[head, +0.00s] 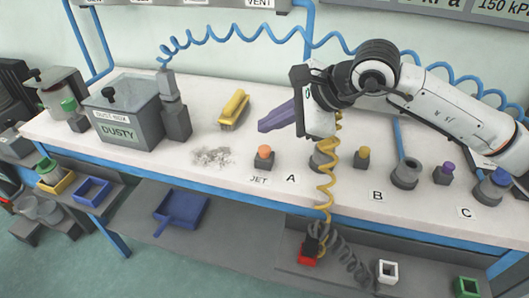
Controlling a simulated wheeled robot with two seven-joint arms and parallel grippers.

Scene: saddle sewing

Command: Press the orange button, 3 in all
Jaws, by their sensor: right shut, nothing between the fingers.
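The orange button (264,152) is a round cap on a small dark base on the white workbench, behind a label reading JET. My right gripper (264,125) has purple fingers that point left and are shut with nothing between them. In the picture its tips sit just above the orange button, with a gap between them; I cannot tell the exact height. The button is in full view. My left gripper is not in view.
A grey DUSTY box (127,112) and a yellow brush (234,108) are on the bench (60,128), left of my gripper. Grey debris (213,157) lies left of the button. A yellow coiled hose (325,182) hangs right of it. A yellow button (363,153) stands further right.

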